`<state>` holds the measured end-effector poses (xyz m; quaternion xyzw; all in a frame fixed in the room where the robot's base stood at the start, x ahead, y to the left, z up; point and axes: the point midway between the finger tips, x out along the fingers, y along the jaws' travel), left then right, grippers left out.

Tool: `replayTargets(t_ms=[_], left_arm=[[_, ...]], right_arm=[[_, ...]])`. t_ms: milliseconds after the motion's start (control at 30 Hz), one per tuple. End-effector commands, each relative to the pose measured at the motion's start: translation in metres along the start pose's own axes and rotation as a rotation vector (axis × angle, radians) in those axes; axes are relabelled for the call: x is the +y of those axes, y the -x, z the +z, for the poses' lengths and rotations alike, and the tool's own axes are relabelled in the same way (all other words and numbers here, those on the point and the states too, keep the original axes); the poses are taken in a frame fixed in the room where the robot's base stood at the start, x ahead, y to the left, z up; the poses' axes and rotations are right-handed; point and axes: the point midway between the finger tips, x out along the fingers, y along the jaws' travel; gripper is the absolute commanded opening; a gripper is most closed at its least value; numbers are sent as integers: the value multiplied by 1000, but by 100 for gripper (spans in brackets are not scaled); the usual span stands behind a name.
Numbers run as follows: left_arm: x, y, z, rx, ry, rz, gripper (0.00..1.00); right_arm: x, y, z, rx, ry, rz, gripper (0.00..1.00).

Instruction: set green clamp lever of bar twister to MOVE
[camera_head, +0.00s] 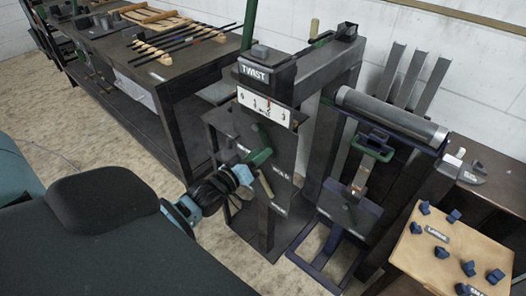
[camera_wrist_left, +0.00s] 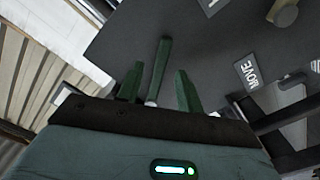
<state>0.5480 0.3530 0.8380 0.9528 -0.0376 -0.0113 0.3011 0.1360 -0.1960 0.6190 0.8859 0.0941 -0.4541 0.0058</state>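The bar twister (camera_head: 268,135) stands mid-picture with a TWIST label and a numbered dial. Its green clamp lever (camera_head: 259,157) shows on the front plate, partly behind my gripper. In the left wrist view the lever (camera_wrist_left: 159,68) lies between the two dark green fingers, with a gap visible on each side. My left gripper (camera_head: 248,172) is open around it. The MOVE label (camera_wrist_left: 250,72) is to the right of the fingers in the wrist view, and the lever does not point at it. The lever's pivot is hard to make out. My right gripper is out of view.
A workbench (camera_head: 170,75) with dark bars stands at the left. A roller machine (camera_head: 390,117) stands right of the twister. A wooden-topped table (camera_head: 455,250) with small blue parts is at the lower right. Open floor (camera_head: 130,190) lies left of the twister.

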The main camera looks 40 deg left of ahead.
Motion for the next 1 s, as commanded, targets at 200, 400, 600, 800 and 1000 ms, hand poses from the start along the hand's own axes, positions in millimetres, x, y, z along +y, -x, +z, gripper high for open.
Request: replayTargets(t_ms=[200,400,600,800,1000], left_arm=[[0,-18,0,0,-1,0,36],[0,-21,1,-1,-1,-1,36],[0,-20,1,-1,-1,-1,28],[0,-20,0,-1,-1,-1,2],[0,-20,0,0,-1,0,0]], right_arm=[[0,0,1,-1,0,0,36],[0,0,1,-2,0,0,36],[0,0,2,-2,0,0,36],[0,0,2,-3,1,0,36],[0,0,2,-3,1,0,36]])
